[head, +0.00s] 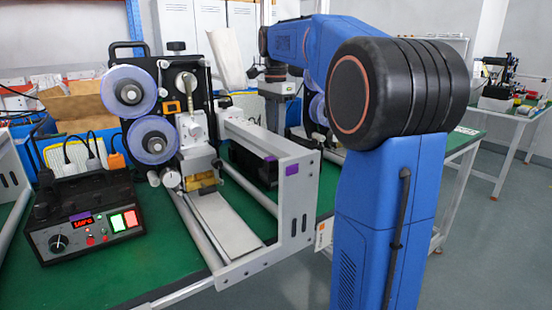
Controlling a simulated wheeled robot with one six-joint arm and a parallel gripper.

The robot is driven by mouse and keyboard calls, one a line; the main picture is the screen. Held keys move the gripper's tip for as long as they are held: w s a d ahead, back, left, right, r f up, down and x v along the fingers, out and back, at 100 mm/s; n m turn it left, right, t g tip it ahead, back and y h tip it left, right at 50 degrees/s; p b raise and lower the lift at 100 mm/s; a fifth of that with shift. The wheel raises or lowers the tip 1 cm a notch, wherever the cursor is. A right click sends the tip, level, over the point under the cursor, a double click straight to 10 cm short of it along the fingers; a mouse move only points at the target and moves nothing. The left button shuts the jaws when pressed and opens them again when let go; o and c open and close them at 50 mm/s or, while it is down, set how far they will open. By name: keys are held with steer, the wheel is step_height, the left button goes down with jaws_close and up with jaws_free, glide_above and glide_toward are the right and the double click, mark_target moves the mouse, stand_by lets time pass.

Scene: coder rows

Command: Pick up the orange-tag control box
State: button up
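A dark control box (255,168) sits on the green table behind the grey rail frame of the coder. Another black control box (85,222) stands in the open at the front left, with a red display, a knob, lit green and red buttons and a purple tag. My gripper (273,120) hangs at the far end of my arm, above and behind the dark box. Its fingers are small and partly hidden, so their opening is unclear.
The coder (160,110) with two blue-violet reels stands between the boxes, and its metal frame (298,200) juts toward the front. Plugs and cables lie behind the front-left box. A bench (520,110) with parts is at the far right. Grey floor is free at right.

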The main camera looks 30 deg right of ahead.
steer(key=shift+c, duration=0.4)
jaws_close()
stand_by(1.1)
